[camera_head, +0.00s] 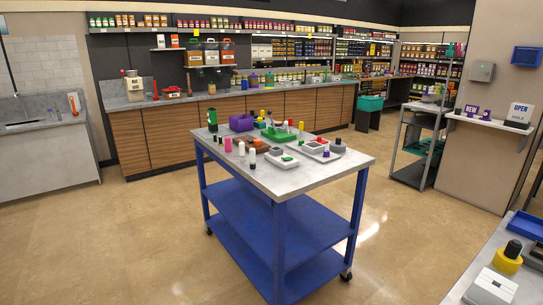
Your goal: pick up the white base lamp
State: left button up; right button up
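I cannot make out a clear lamp with a white base. Several small items stand on the blue cart (330,175) with a pale top. Among them are a low white block with green on top (282,159), a white tray (323,157) with small parts, and two slim white cylinders with dark parts, one of them at the front left (252,157). A white block (492,287) also sits on the counter at the lower right. These are too small to tell which one is the lamp. Neither of my grippers is in view.
The cart also holds a purple bin (241,123), a green tray (279,133) and a pink cylinder (228,145). A yellow item with a black top (508,259) stands on the right counter. A grey shelf rack (412,165) stands behind. The tan floor (150,240) around the cart is clear.

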aim_at(242, 145)
jog(key=i+j+z, duration=0.1)
jog(key=z, duration=0.3)
jog(key=i+j+z, duration=0.1)
jog(key=z, duration=0.3)
jog(key=j+z, duration=0.2)
jog(key=z, duration=0.2)
jog(key=i+j+z, duration=0.15)
jog(key=j+z, duration=0.3)
jog(key=j, duration=0.7)
jog(key=j+z, duration=0.5)
jog(key=j, duration=0.65)
